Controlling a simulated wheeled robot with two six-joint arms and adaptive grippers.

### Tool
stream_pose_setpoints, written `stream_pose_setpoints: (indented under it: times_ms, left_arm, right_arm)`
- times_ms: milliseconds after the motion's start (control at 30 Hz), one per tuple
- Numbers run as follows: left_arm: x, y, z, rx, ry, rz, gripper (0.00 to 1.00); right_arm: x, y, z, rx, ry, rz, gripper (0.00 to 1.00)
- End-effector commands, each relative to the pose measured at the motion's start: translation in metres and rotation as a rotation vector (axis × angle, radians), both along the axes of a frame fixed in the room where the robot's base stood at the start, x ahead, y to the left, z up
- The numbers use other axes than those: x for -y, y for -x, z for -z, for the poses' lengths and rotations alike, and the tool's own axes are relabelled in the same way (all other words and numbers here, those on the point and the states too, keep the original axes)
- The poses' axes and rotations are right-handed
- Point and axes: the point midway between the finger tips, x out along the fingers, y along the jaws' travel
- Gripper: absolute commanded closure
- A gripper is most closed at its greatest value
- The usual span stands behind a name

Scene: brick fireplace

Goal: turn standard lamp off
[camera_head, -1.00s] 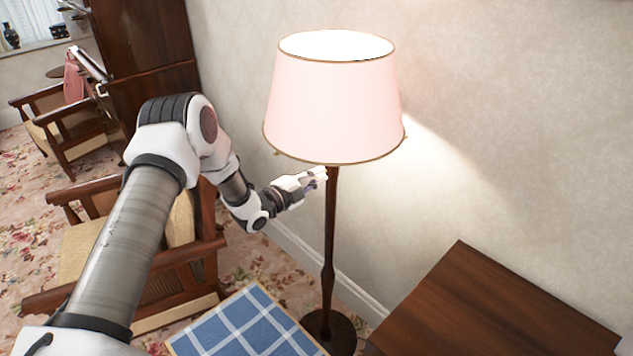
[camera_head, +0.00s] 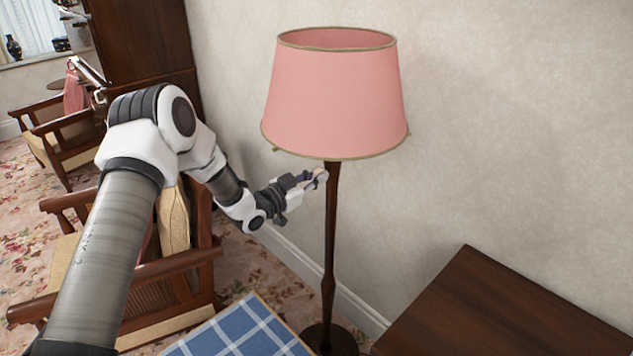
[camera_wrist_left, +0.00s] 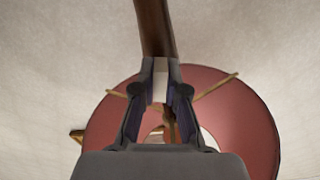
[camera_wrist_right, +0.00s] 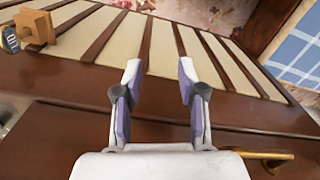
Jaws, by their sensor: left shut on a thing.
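The standard lamp has a pink shade (camera_head: 335,95) on a dark wooden pole (camera_head: 330,255), and stands upright by the wall. Its shade is unlit. My left gripper (camera_head: 319,178) is at the pole just below the shade, shut on the lamp. In the left wrist view its fingertips (camera_wrist_left: 161,72) meet the pole (camera_wrist_left: 155,28), with the shade (camera_wrist_left: 245,125) beyond; the exact contact is partly hidden by the fingers. My right gripper (camera_wrist_right: 158,75) shows only in the right wrist view, open, with nothing between its fingers.
A dark wooden table or cabinet top (camera_head: 490,310) is at the lower right. A blue checked cloth surface (camera_head: 240,330) lies at the bottom, beside a wooden armchair (camera_head: 165,275).

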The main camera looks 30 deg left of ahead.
Motion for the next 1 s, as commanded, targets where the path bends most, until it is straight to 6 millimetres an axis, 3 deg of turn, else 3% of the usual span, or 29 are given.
stream_pose_setpoints:
  times_ms: [400, 933, 967, 1000]
  left_arm:
    - [0.0001, 0.0005, 0.002, -0.069, 0.188, 0.0, 1.0]
    - [0.0001, 0.0005, 0.0016, -0.078, 0.211, -0.001, 1.0]
    - [0.0001, 0.0005, 0.0016, -0.078, 0.211, -0.001, 0.78]
    - [0.0002, 0.0005, 0.0015, -0.077, 0.211, -0.001, 0.64]
  right_arm:
    - [0.0, 0.0, 0.0107, 0.0, 0.0, 0.0, 0.6]
    - [0.0, 0.0, 0.0112, 0.0, 0.0, 0.0, 0.6]
    - [0.0, 0.0, 0.0112, 0.0, 0.0, 0.0, 0.6]
    - [0.0, 0.0, 0.0112, 0.0, 0.0, 0.0, 0.6]
